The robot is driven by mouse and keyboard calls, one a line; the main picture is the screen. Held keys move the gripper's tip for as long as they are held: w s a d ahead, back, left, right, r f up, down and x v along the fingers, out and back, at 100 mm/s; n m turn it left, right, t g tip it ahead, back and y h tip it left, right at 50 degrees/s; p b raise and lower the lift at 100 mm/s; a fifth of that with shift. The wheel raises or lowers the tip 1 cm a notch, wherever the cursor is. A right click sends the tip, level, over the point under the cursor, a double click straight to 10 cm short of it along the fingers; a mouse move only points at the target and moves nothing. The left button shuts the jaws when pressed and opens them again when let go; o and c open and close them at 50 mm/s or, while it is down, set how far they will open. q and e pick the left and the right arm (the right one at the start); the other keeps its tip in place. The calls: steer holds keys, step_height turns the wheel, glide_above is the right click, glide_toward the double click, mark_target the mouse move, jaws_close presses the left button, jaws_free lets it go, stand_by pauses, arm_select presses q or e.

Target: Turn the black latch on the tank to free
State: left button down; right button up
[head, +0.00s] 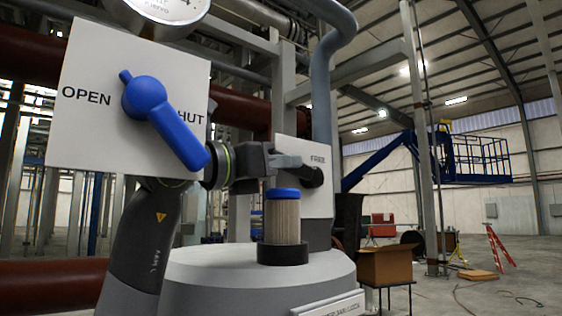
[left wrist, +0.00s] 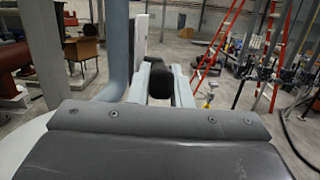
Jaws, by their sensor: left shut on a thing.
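The black latch (head: 313,176) is on a white panel (head: 319,200) marked FREE, standing on the grey tank (head: 205,268). My left gripper (head: 299,166) reaches it from the left, behind the blue-handled valve plate. In the left wrist view the latch's dark rounded end (left wrist: 160,83) sits between the two grey fingers (left wrist: 160,92), which are shut on it. The latch's far side and part of its grip are hidden. My right gripper is in neither view.
A blue valve handle (head: 172,125) on a plate marked OPEN and SHUT stands close in front of my left arm. A blue-capped filter cartridge (head: 284,218) stands on the tank just below the gripper. A cardboard box (head: 385,266) is to the right.

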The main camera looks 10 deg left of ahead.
arm_select(q)
steer(key=c, duration=1.3)
jaws_free()
